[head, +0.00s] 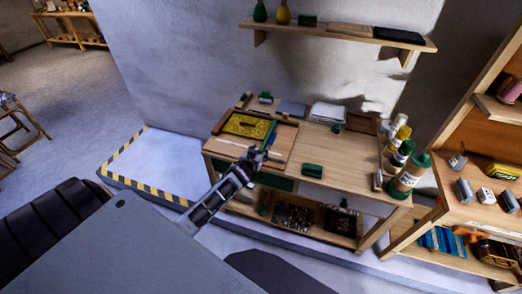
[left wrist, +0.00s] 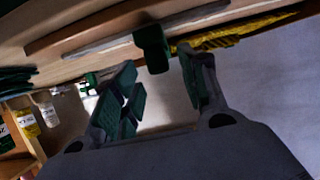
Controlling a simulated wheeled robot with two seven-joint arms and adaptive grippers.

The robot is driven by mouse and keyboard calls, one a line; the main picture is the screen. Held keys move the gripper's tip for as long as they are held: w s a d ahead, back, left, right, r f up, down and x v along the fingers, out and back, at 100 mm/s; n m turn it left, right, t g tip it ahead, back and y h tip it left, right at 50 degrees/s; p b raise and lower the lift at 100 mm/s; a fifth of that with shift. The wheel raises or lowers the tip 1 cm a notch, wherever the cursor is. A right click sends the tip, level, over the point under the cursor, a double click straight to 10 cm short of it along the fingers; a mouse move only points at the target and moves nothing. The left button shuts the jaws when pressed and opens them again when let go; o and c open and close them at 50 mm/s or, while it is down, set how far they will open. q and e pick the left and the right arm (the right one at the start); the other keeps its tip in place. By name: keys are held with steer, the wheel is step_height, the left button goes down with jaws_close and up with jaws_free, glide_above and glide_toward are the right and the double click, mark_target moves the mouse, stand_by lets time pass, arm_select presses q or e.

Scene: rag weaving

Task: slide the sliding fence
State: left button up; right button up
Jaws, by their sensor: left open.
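The sliding fence appears to be a thin pale bar (head: 231,144) across the wooden board on the workbench, just in front of the yellow woven rag (head: 246,126). In the left wrist view the grey bar (left wrist: 105,46) carries a green block (left wrist: 152,48), and the rag's yellow edge (left wrist: 235,32) shows to the right. My left gripper (head: 262,154) is over the bench at the bar's right end, partly hiding it. In the left wrist view my left gripper (left wrist: 160,84) is open, with the green block just beyond its fingertips; contact cannot be told. My right gripper is not in view.
A green block (head: 312,170) lies on the workbench top (head: 305,150). Several bottles (head: 408,172) stand at its right end. A wall shelf (head: 335,33) hangs above. A wooden rack (head: 480,215) stands at the right. The bench's middle has free room.

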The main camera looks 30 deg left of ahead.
arm_select(q)
steer(key=shift+x, duration=1.45)
steer(key=shift+c, duration=0.4)
jaws_close()
